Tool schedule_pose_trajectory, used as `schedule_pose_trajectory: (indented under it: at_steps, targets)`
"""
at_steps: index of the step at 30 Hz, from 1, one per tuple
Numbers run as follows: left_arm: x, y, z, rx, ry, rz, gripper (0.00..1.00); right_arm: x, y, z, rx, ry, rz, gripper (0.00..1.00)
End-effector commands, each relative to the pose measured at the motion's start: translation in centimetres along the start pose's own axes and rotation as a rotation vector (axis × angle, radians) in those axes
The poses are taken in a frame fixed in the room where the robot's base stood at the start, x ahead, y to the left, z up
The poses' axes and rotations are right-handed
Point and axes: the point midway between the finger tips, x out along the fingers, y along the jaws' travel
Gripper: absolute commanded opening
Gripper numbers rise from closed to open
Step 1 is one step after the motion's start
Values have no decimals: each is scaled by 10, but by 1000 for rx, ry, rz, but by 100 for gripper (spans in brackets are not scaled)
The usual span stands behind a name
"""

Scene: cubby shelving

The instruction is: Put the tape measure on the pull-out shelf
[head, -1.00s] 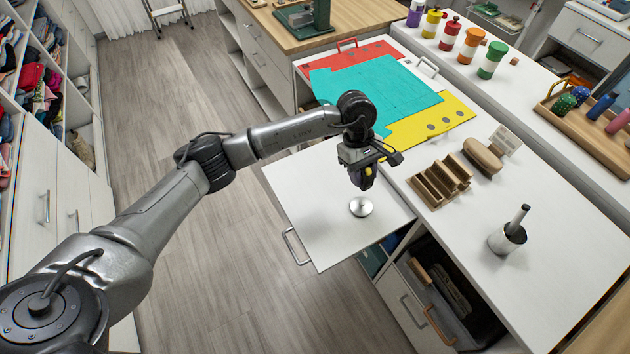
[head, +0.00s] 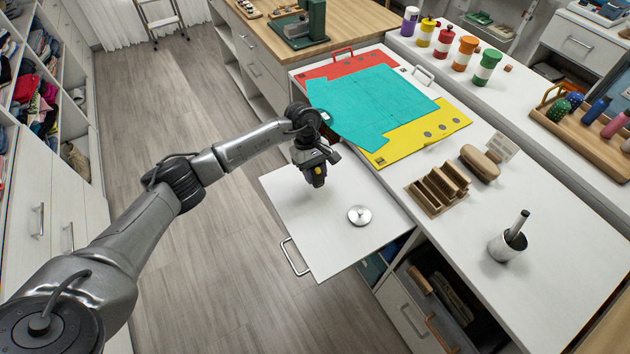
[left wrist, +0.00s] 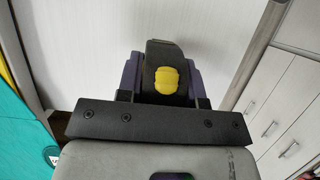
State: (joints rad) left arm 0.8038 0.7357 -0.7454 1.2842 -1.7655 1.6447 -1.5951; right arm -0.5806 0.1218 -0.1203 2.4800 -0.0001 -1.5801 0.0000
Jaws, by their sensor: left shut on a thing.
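The pull-out shelf (head: 335,251) is a white board with a metal handle, extended from the counter. My left gripper (head: 317,180) is over the back left part of the shelf, pointing down. It is shut on the tape measure (head: 318,171), a dark thing with a yellow part. In the left wrist view the tape measure (left wrist: 167,78) shows dark grey with a yellow button between the fingers, above a white surface. I cannot tell whether it touches the shelf. A round silver object (head: 359,215) sits on the shelf, to the right of my gripper. My right gripper is not in view.
Teal, red and yellow sheets (head: 372,100) lie on the counter behind the shelf. A wooden slotted rack (head: 438,189), a brush (head: 480,162) and a metal cup with a pestle (head: 507,243) stand on the counter at right. The shelf's front part is clear.

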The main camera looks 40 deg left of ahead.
Motion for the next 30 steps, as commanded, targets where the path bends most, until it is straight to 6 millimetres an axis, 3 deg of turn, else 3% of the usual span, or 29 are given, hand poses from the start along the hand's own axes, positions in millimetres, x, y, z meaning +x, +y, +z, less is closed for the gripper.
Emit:
schedule_pose_trajectory:
  at_steps: [12,25,26,30]
  targets:
    - [36,0,-15,-1,0,1,2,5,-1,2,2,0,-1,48]
    - [40,0,-17,0,1,2,2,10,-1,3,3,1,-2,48]
    - [39,0,-17,0,1,1,37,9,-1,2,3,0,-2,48]
    - [39,0,-16,-1,1,1,50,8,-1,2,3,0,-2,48]
